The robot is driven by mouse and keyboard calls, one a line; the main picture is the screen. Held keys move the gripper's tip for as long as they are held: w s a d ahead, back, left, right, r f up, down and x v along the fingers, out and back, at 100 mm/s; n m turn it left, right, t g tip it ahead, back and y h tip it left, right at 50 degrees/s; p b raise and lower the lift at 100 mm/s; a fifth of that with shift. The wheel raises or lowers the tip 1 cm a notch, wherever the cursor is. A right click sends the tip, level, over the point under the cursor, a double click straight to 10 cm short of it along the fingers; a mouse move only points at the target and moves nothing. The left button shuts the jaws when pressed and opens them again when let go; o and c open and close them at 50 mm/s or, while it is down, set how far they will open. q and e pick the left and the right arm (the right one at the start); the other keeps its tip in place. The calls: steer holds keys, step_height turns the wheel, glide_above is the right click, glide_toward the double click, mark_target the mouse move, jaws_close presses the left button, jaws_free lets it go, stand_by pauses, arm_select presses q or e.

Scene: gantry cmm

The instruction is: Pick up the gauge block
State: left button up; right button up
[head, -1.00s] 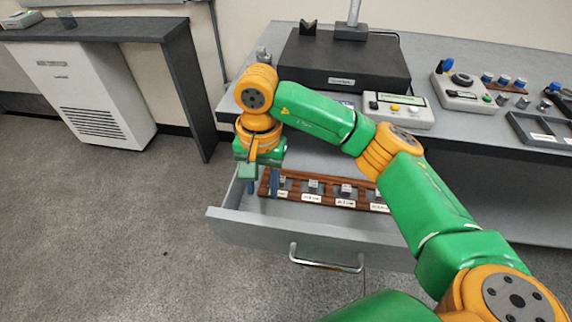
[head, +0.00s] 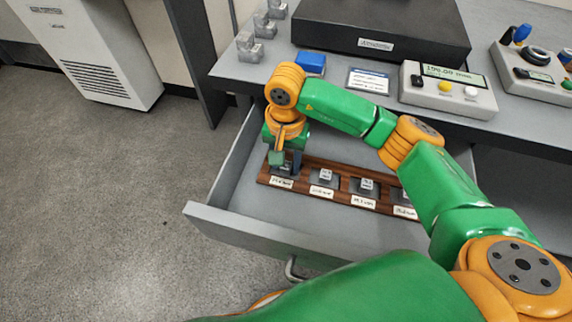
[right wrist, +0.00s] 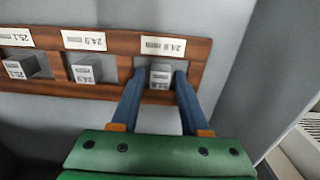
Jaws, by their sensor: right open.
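A brown wooden rack (head: 343,188) holds several small grey gauge blocks in labelled slots inside the open drawer. My right gripper (head: 284,168) points down over the rack's leftmost slot in the head view and hides most of that slot. In the right wrist view, its two blue fingers (right wrist: 157,78) stand open on either side of the end block (right wrist: 160,76), whose label (right wrist: 163,46) appears to read 24.8. I cannot tell whether the fingers touch it. The neighbouring block (right wrist: 86,70) sits by a 24.9 label. My left gripper is out of view.
The drawer floor before the rack is clear.

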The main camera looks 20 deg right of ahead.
jaws_close()
steer(key=shift+r, duration=0.15)
